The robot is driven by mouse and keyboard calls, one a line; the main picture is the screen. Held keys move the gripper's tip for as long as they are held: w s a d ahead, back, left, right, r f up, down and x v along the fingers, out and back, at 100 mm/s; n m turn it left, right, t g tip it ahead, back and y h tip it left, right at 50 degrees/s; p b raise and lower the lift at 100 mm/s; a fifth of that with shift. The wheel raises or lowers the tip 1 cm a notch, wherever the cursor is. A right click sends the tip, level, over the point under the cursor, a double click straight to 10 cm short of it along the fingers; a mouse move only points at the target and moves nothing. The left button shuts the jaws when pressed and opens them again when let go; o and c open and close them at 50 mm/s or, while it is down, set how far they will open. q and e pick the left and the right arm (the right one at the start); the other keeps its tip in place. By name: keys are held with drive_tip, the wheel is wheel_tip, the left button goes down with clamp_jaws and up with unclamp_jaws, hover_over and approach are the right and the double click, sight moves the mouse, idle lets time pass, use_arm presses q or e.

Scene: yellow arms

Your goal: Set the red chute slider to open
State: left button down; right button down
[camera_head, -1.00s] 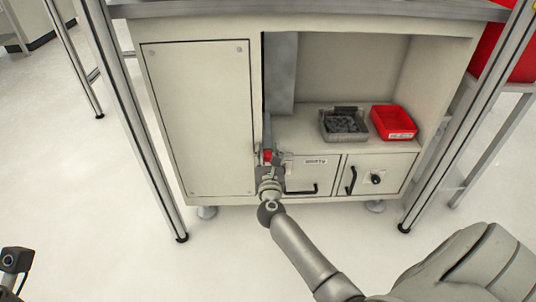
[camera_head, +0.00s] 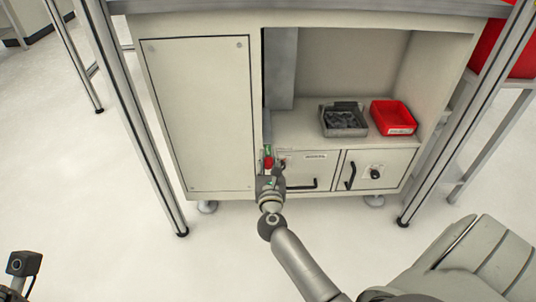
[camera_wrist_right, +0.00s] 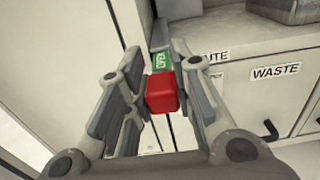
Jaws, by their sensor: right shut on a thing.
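The red chute slider (camera_head: 268,163) is a small red block at the cabinet's front, left of the drawers. It also shows in the right wrist view (camera_wrist_right: 162,94), with a green "OPEN" label (camera_wrist_right: 162,61) showing just above it. My right gripper (camera_head: 269,174) reaches it from below; in the wrist view its fingers (camera_wrist_right: 155,95) stand on both sides of the red block and are shut on it. A "CHUTE" label is partly hidden by a finger. My left gripper (camera_head: 20,265) is at the lower left edge; its fingers are not clear.
A grey bin with dark parts (camera_head: 344,120) and a red bin (camera_head: 393,117) stand on the shelf. A drawer (camera_head: 310,165) labelled "WASTE" and a door with a black handle (camera_head: 351,176) are right of the slider. A metal post (camera_head: 135,120) stands at left.

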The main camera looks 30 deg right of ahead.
drive_tip(key=shift+s+a+f, duration=0.15)
drive_tip(key=shift+f, duration=0.05)
drive_tip(key=c, duration=1.5)
unclamp_jaws()
drive_tip(key=shift+o, duration=1.3)
drive_tip(key=shift+s+r, duration=0.1)
drive_tip(key=shift+r, duration=0.05)
drive_tip(key=v, duration=1.2)
